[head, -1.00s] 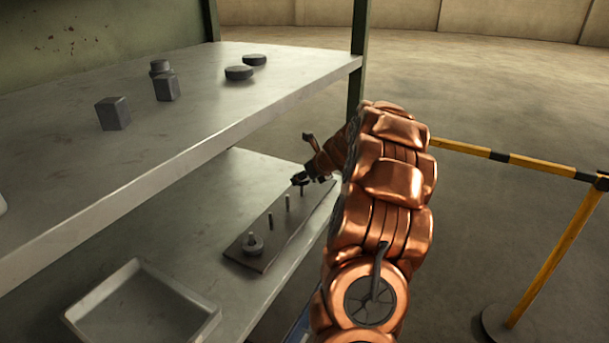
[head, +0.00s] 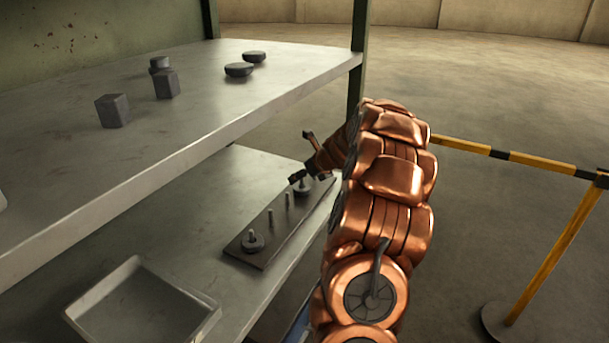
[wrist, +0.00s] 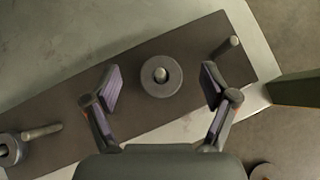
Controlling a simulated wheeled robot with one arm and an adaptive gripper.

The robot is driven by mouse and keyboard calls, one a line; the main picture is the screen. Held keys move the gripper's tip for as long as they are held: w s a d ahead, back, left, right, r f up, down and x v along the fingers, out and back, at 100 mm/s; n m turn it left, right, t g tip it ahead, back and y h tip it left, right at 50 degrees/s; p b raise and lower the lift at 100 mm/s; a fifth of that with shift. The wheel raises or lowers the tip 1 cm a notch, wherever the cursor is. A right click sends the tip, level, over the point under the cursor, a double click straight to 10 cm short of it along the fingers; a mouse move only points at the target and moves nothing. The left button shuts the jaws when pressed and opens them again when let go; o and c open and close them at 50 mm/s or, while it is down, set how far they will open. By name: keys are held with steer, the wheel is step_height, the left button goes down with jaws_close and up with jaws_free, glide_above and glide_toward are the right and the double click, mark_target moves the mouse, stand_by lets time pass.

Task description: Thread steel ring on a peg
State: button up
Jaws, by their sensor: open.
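A grey steel ring (wrist: 147,86) lies around an upright peg (wrist: 161,75) on the dark peg board (wrist: 110,128). My gripper (wrist: 160,86) is open, with one finger on each side of this ring and a visible gap to both. In the head view, the ring (head: 303,188) sits low on the peg beneath my gripper (head: 303,181). A second ring (head: 253,246) is around the peg at the board's near end. Bare pegs (head: 287,200) stand between them. Another bare peg (wrist: 229,46) shows to the right in the wrist view.
An empty grey tray (head: 140,305) stands on the lower shelf in front. The upper shelf (head: 200,110) overhangs on the left, holding several dark blocks and discs. A green post (head: 357,65) rises behind my gripper. A yellow-black barrier (head: 500,157) stands right.

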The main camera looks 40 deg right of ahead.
steer(key=d+v, duration=0.1)
steer(key=v, duration=1.1)
steer(key=shift+a, duration=0.5)
